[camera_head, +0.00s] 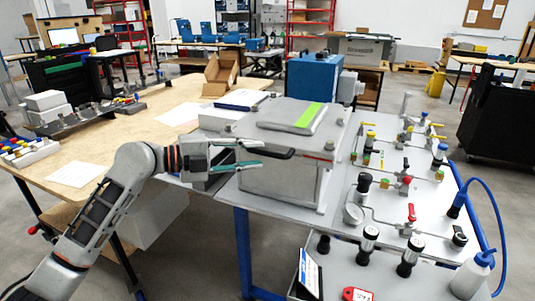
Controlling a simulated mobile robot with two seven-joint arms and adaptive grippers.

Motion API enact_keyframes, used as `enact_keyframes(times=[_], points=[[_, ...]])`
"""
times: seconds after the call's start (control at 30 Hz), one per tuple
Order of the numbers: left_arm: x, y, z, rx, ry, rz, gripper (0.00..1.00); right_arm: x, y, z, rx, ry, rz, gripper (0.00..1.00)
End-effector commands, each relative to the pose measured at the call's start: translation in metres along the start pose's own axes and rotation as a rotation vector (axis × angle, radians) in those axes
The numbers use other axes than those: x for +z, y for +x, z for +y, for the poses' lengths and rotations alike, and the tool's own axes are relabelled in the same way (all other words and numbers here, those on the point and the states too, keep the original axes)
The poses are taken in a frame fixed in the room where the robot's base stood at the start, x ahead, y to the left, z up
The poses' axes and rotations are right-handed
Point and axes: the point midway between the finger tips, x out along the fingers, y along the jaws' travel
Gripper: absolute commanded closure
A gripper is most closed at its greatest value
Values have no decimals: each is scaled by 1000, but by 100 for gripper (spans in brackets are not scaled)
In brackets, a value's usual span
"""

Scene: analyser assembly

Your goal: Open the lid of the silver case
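The silver case (283,178) stands on the grey metal bench top near the middle of the head view. Its lid (333,134) looks shut and carries a raised panel with a bright green label (309,115). A dark handle-like bar (278,153) shows at the case's near left side. My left gripper (260,154) reaches in from the left, and its two greenish fingers are spread apart with the dark bar's near end between them. I cannot tell whether either finger touches the bar or the case. My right gripper is out of view.
A panel with valves, gauges and tubing (398,175) lies right of the case. A blue box (314,77) stands behind it. A wooden table (120,130) with an open cardboard box (221,73) is at left. A white squeeze bottle (470,275) stands at the front right.

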Motion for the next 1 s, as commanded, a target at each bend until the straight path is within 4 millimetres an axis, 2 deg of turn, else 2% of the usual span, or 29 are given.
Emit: enact_keyframes(times=[0.1, 0.3, 0.67, 0.77, 1.0], points=[[-1, 19, -2, -2, -1, 1, 73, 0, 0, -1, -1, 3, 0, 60], [0, 40, -1, -2, -2, -1, 73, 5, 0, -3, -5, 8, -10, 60], [1, 45, 0, 0, -2, -2, 73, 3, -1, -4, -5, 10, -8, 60], [1, 45, 0, 0, -2, -2, 99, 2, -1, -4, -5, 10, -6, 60], [0, 44, -1, 1, -3, -2, 100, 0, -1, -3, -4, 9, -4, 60]])
